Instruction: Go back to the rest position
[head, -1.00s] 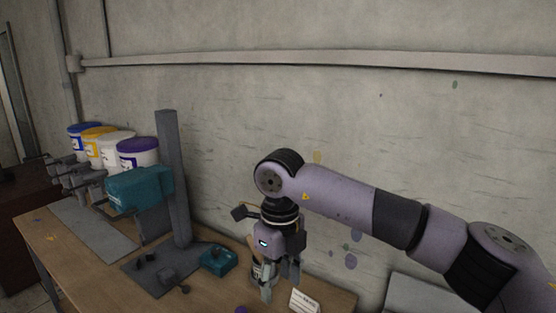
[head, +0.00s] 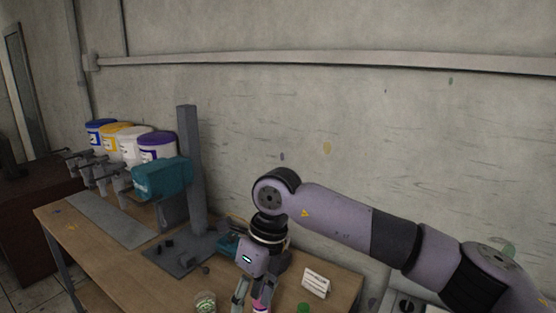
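My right arm comes in from the right. Its gripper (head: 252,296) points down over the front part of the wooden table, near the bottom edge of the head view. Its two fingers are apart with no held object visible between them. A pink patch shows at the right finger's lower end; I cannot tell what it is. The fingertips are close to the frame edge. My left gripper is not in view.
The table (head: 95,262) carries a teal and grey printing machine (head: 162,180), a white card (head: 316,283), a small jar (head: 205,302) and a green-topped item (head: 303,308). Several paint buckets (head: 157,146) stand behind the machine. A wall closes the back.

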